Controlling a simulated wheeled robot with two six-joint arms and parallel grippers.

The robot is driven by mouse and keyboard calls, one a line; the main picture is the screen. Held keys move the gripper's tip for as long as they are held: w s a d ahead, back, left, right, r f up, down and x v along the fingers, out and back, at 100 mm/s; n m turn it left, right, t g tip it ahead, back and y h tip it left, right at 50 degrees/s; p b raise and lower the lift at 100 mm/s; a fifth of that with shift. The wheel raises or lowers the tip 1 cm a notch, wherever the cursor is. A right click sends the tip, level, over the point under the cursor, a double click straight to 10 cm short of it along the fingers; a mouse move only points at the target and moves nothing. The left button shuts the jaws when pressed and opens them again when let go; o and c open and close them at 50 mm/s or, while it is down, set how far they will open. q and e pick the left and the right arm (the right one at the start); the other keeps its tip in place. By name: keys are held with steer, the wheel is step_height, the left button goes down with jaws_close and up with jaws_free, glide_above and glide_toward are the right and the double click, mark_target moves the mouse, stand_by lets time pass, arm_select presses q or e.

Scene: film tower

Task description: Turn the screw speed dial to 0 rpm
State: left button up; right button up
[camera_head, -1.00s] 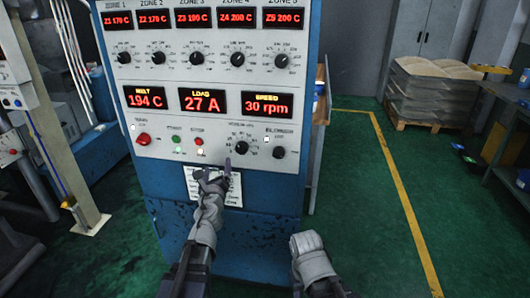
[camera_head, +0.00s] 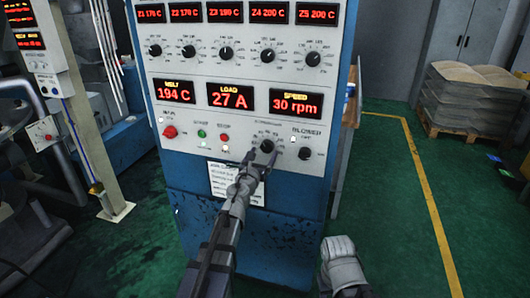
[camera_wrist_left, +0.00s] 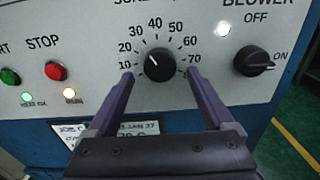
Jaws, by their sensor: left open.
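The screw speed dial (camera_head: 267,146) is a black round knob on the white panel of the blue cabinet. In the left wrist view the dial (camera_wrist_left: 160,66) sits inside a printed scale, its white mark pointing up and left, near 30. The speed display (camera_head: 295,103) reads 30 rpm. My left gripper (camera_head: 261,157) is open in front of the dial. In the left wrist view its two purple fingers (camera_wrist_left: 160,76) stand apart, one to each side of and slightly below the knob, with panel visible between. Contact cannot be seen. My right gripper's fingers are not visible.
The blower knob (camera_wrist_left: 254,61) is close right of the dial. The red stop button (camera_wrist_left: 55,71) and green start button (camera_wrist_left: 10,77) are to its left. A paper label (camera_head: 236,183) hangs below the panel. Green floor (camera_head: 380,215) is open right of the cabinet.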

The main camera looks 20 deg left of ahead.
mark_target(267, 147)
arm_select(q)
steer(key=shift+w, duration=1.2)
steer(key=c, duration=1.4)
steer(key=shift+o, duration=0.2)
